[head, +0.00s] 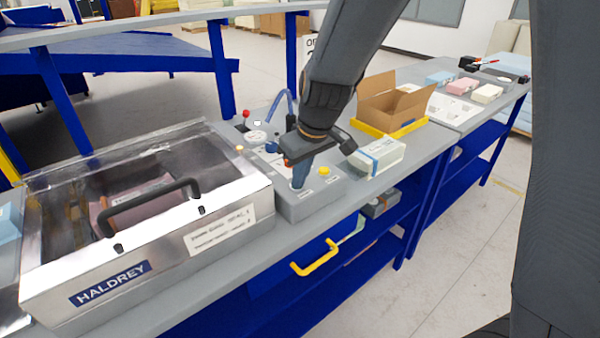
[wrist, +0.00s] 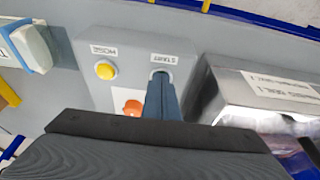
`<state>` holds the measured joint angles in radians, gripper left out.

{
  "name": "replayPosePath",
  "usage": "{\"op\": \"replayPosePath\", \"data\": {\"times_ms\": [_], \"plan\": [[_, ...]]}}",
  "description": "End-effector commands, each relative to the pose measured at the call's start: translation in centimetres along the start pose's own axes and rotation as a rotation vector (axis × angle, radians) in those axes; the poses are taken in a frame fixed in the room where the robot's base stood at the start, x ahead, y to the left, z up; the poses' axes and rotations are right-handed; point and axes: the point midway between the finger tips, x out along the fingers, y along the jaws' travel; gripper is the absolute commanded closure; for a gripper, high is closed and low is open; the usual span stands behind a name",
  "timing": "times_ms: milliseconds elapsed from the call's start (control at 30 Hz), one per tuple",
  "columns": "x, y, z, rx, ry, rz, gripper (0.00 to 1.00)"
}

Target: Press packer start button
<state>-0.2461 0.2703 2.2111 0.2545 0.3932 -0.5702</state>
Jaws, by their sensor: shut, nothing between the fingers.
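The grey control box (head: 320,195) stands on the bench, right of the HALDREY machine (head: 150,265). It also shows in the wrist view (wrist: 127,50). My gripper (head: 298,186) is over the box with its blue fingers closed together and pointing down. In the wrist view the fingertips (wrist: 160,78) are at a round spot beside the START label (wrist: 164,59). The fingers hide most of the button there, so I cannot tell whether they touch it or it is pressed in. A yellow button (wrist: 105,70) sits beside it, with an orange knob (wrist: 132,107) nearer my wrist.
The machine has a clear lid with a black handle (head: 150,205). A white package with a blue band (head: 375,157) lies right of the control box. Behind it, an open cardboard box (head: 395,102) sits in a yellow frame. A yellow drawer handle (head: 315,262) projects below the bench.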

Motion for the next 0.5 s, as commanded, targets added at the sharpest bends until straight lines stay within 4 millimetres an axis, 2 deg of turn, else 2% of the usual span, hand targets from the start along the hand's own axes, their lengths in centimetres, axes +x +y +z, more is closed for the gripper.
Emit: {"op": "replayPosePath", "data": {"times_ms": [33, 167, 500], "plan": [[0.5, -0.2, 0.7, 0.001, -0.017, -0.006, 1.00], [-0.3, -0.2, 0.6, 0.001, -0.016, -0.006, 1.00], [-5.2, -0.1, -1.0, 0.000, 0.002, 0.000, 1.00]]}}
